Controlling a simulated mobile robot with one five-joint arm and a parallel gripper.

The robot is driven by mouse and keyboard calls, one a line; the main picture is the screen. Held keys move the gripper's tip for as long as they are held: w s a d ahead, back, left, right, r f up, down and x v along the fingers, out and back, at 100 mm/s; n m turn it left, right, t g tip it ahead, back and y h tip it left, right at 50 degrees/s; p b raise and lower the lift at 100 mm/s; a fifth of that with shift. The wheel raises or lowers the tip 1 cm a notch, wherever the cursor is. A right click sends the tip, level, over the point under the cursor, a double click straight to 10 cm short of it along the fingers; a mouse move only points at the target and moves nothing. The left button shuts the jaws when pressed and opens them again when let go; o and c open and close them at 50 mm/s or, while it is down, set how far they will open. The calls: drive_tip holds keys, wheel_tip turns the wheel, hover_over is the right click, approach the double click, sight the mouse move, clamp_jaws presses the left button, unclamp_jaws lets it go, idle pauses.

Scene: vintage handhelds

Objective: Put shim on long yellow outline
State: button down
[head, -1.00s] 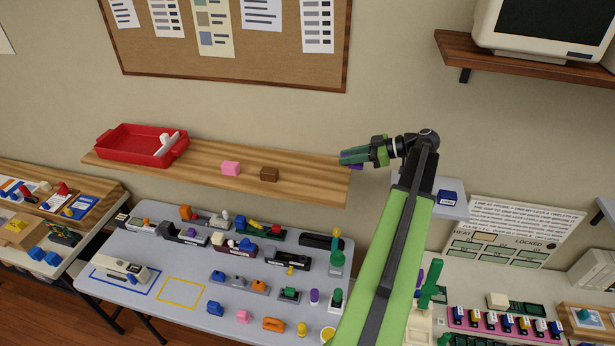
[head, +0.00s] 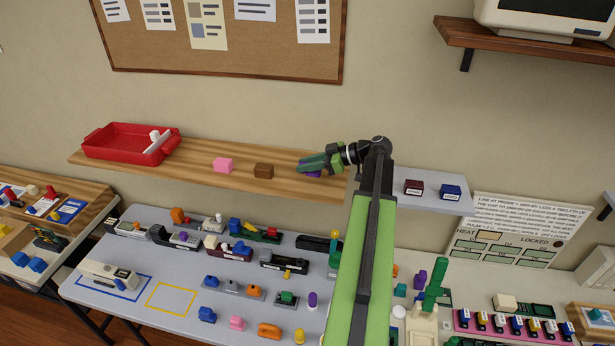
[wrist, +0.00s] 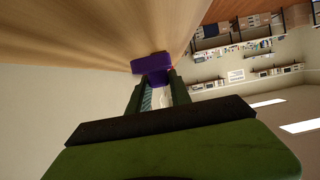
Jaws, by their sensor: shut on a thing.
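My gripper (head: 306,164) is at the right part of the wooden wall shelf (head: 205,178). It is shut on a small purple block (wrist: 152,63), which also shows under the fingers in the head view (head: 313,174). I cannot tell for sure whether this block is the shim. In the wrist view the block is close to the wood surface; I cannot tell if it touches. A yellow outline (head: 150,304) lies on the grey table below, right of a blue outline (head: 68,286). The yellow outline looks empty.
A pink block (head: 222,164) and a brown block (head: 263,170) stand on the shelf left of my gripper. A red tray (head: 105,150) is at its left end. The grey table (head: 190,330) holds several handhelds and small parts. Dark red (head: 414,187) and blue (head: 451,192) boxes sit at right.

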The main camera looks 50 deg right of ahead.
sight(307, 174)
drive_tip(key=shift+s+f+b, duration=0.1)
drive_tip(key=shift+f+b, duration=1.55)
drive_tip(key=shift+f, duration=0.35)
drive_tip(key=c, duration=1.2)
unclamp_jaws()
drive_tip(key=shift+s+d+r+p, duration=0.2)
drive_tip(key=shift+r+p, duration=0.3)
drive_tip(key=shift+p, duration=0.05)
drive_tip(key=p+v, duration=0.4)
drive_tip(key=v, duration=0.6)
drive_tip(key=shift+s+d+r, duration=0.1)
drive_tip(key=shift+s+d, duration=0.1)
drive_tip(key=shift+s, duration=0.05)
drive_tip(key=shift+s+d, duration=0.15)
drive_tip(key=shift+s, duration=0.25)
